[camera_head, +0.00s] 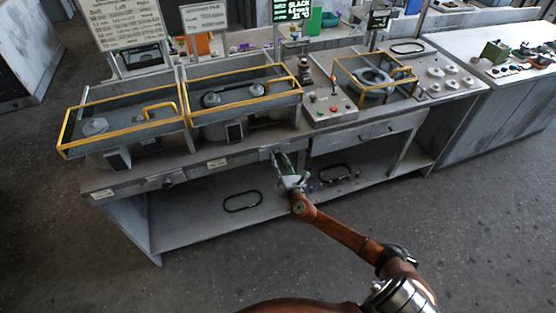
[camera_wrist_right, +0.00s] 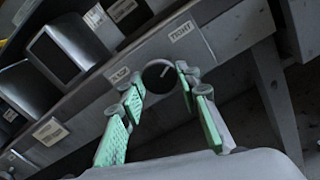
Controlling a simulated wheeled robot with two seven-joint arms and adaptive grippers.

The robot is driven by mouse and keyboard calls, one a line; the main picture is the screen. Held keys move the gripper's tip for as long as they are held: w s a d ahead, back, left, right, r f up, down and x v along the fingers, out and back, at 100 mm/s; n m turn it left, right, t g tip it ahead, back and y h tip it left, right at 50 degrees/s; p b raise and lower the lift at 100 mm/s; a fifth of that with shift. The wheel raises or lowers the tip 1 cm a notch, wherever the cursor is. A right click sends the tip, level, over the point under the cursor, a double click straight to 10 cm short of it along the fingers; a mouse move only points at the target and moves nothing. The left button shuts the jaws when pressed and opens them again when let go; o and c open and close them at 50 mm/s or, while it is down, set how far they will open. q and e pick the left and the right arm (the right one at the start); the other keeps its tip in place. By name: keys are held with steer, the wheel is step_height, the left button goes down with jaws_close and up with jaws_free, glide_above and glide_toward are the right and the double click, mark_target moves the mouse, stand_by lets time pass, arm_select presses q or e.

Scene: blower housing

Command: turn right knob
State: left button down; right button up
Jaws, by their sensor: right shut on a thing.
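The right knob (camera_wrist_right: 158,76) is round and dark with a pale mark, on the bench's front rail between two small labels; the one at its upper right reads "TIGHT". My right gripper (camera_wrist_right: 160,82) has its green-padded fingers on either side of the knob, shut on it. In the head view my right gripper (camera_head: 283,162) is at the front rail, and its fingers largely hide the knob. Another knob (camera_head: 167,182) is on the same rail further left. My left gripper is not in view.
Two yellow-railed trays (camera_head: 122,117) stand on the bench left of centre. A panel with a red button (camera_head: 334,108) and a drawer (camera_head: 366,134) are to the right. Black oval rings (camera_head: 242,201) lie on the lower shelf. A green display (camera_head: 293,11) reads "SLACK". The front floor is clear.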

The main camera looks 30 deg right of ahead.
steer(key=shift+f+m+b, duration=0.25)
steer(key=shift+m+b, duration=0.7)
steer(key=shift+m, duration=0.25)
steer(key=m+b, duration=0.1)
steer(key=m, duration=0.1)
steer(key=shift+m+b, duration=0.35)
steer(key=shift+m, duration=0.05)
steer(key=m+b, duration=0.1)
steer(key=m, duration=0.1)
steer(key=shift+r+m, duration=0.1)
steer(key=shift+m, duration=0.2)
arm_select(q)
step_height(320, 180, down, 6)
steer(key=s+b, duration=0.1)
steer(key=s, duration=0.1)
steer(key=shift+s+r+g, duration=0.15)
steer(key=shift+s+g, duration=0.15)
arm_select(e)
steer(key=shift+r+m, duration=0.1)
steer(key=shift+m, duration=1.4)
steer(key=o, duration=1.2)
steer(key=shift+c, duration=0.2)
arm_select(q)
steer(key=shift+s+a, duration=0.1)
arm_select(e)
steer(key=shift+s, duration=0.1)
